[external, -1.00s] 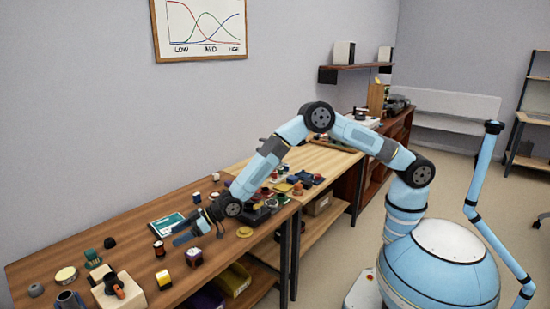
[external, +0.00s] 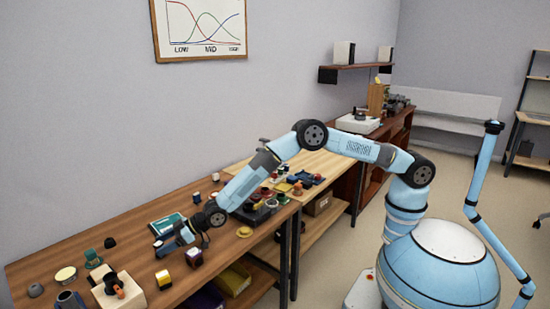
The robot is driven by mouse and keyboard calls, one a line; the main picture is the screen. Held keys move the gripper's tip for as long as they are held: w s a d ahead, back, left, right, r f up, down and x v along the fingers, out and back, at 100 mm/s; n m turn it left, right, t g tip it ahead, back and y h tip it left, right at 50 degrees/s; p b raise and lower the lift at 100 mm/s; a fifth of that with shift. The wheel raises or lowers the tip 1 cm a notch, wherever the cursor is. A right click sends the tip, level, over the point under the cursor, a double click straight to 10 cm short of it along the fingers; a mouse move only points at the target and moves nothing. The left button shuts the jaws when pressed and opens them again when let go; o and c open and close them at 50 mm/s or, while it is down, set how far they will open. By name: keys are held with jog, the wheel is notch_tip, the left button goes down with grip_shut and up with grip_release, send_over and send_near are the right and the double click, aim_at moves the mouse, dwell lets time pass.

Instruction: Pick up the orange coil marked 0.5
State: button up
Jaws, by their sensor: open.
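My gripper (external: 183,240) is open and low over the left wooden workbench (external: 130,242), pointing left and down. Nothing shows between its fingers. I cannot read a 0.5 mark on anything at this size, so I cannot tell which thing is the orange coil. A small orange-yellow round piece (external: 244,232) lies on the bench to the right of my gripper. A black piece with orange (external: 114,284) sits on a pale block at the front left. A small dark piece with a light band (external: 194,257) stands just below my gripper in the picture.
A teal-and-white card (external: 166,223) lies behind my gripper. A yellow-banded piece (external: 163,279) stands in front of it. Several small parts crowd the bench to the right, around a dark tray (external: 255,216). Bare wood lies at the left rear.

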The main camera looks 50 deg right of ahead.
jog(key=c, duration=1.1)
jog(key=shift+r, duration=0.1)
